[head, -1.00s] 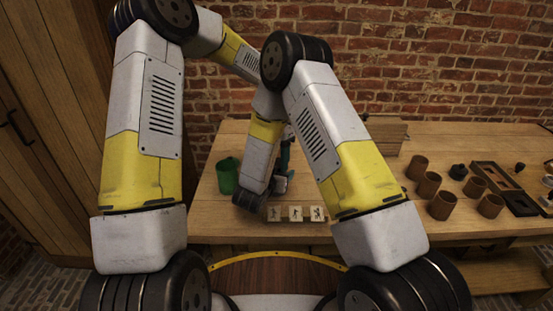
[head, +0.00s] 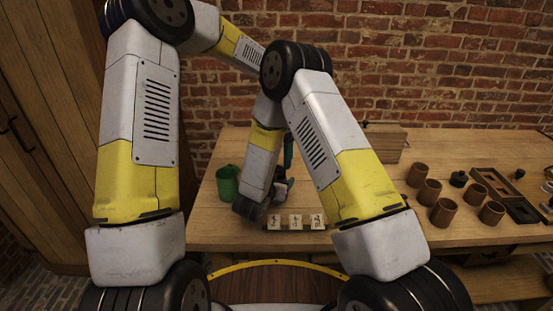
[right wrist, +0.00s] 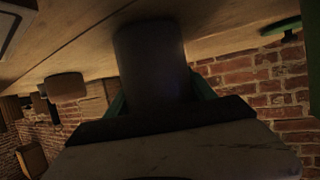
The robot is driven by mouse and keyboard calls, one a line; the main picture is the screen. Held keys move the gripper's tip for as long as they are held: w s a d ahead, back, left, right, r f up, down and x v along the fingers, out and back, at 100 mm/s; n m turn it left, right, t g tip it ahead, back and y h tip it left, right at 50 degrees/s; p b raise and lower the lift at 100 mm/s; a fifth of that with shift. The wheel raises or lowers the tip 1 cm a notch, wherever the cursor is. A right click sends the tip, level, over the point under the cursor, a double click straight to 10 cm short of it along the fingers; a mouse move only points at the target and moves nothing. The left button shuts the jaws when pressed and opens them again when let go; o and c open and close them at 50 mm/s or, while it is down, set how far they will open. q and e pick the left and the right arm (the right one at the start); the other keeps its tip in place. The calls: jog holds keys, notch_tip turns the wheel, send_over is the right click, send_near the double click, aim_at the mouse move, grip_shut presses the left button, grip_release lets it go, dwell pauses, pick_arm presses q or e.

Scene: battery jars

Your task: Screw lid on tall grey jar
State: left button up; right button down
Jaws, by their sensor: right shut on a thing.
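In the right wrist view, a dark grey cylinder (right wrist: 152,55), apparently the tall grey jar, fills the middle. My right gripper (right wrist: 158,100) is shut on it, with green finger edges showing on both sides. The cylinder's far end is close to the wooden surface; contact cannot be told. In the head view, my right forearm hides most of this spot. Teal parts (head: 288,150) and a dark grey shape (head: 281,187) show just right of the forearm. My left arm passes behind the right elbow, and its fingers cannot be made out clearly. I cannot pick out the lid with certainty.
A green cup (head: 228,183) stands left of my right wrist. Three picture tiles (head: 295,222) stand near the table's front edge. Several brown cups (head: 429,191), a small black round thing (head: 458,179) and a dark wooden tray (head: 493,182) are at the right. The table (head: 370,228) is clear between.

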pick_arm(q)
jog(key=shift+c, duration=0.3)
jog(key=n, duration=0.3)
jog(key=shift+s+f+n, duration=0.1)
jog(key=shift+n, duration=0.2)
jog(key=n, duration=0.4)
jog(key=shift+s+n, duration=0.1)
jog(key=shift+n, duration=0.3)
jog(key=n, duration=0.4)
jog(key=shift+n, duration=0.4)
jog(key=n, duration=0.4)
jog(key=shift+s+r+n, duration=0.1)
jog(key=shift+r+n, duration=0.2)
jog(key=n, duration=0.5)
jog(key=shift+r, duration=0.25)
jog(key=n, duration=0.4)
jog(key=shift+r+n, duration=0.35)
jog(key=shift+n, duration=0.05)
jog(key=n, duration=0.4)
jog(key=shift+w+r, duration=0.2)
jog(key=shift+r, duration=0.15)
jog(key=n, duration=0.4)
jog(key=shift+w+r+n, duration=0.1)
jog(key=shift+r+n, duration=0.3)
